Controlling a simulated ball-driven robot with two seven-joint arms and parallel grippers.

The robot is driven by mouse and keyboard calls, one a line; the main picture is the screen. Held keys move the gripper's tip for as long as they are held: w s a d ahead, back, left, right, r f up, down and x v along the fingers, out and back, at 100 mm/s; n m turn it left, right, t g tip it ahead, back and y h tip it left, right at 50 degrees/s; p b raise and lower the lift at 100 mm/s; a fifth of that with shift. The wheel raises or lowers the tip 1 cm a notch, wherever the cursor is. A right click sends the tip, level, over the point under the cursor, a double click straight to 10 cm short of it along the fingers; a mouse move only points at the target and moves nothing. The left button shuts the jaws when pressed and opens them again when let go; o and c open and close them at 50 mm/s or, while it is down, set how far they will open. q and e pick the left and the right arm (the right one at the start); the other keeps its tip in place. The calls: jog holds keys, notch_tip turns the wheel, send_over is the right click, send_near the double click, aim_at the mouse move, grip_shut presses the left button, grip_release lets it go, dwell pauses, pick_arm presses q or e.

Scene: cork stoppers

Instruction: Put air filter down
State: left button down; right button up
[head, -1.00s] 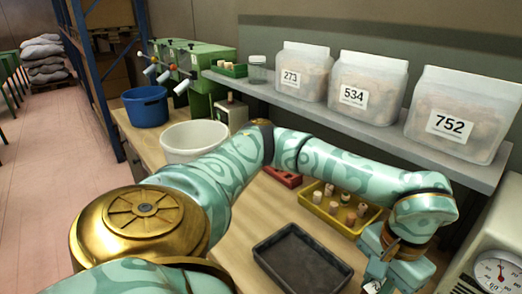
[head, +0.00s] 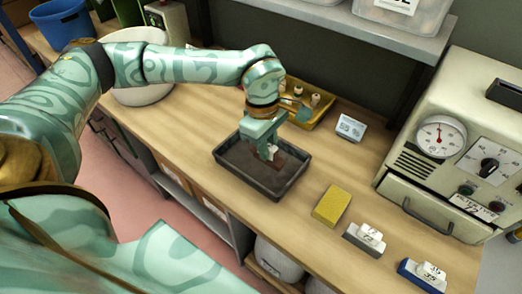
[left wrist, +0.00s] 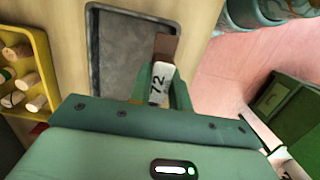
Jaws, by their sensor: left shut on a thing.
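My left gripper (head: 268,150) is above the dark grey tray (head: 222,160) in the head view. It is shut on a brown block with a white numbered part. In the left wrist view the brown block (left wrist: 165,46) and its white part, marked 72, show between the fingers (left wrist: 160,92). That view shows the tray (left wrist: 122,50) beyond the block. I cannot tell whether the block touches the tray. Nothing in view is clearly an air filter. My right gripper is not in view.
A yellow tray of corks (head: 318,112) stands behind the dark tray. A yellow block (head: 331,205), a grey numbered block (head: 363,240) and a blue numbered block (head: 421,275) lie to the right. A machine with a dial (head: 450,150) stands at the far right.

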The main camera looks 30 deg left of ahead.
pick_arm(q)
jog(key=w+a+f, duration=0.2)
jog(key=f, duration=0.1)
jog(key=w+a+f+b, duration=0.1)
jog(key=w+f, duration=0.1)
jog(key=f, duration=0.2)
jog(key=w+a+f+b, duration=0.1)
jog(key=w+a+f, duration=0.1)
jog(key=f, duration=0.1)
jog(key=shift+a+f, duration=0.3)
jog(key=shift+a, duration=0.05)
jog(key=shift+f, duration=0.1)
jog(key=c, duration=1.3)
grip_release()
notch_tip(320, 180, up, 12)
jog(key=a+p, duration=0.1)
jog(key=shift+a+p, duration=0.2)
jog(key=shift+p, duration=0.2)
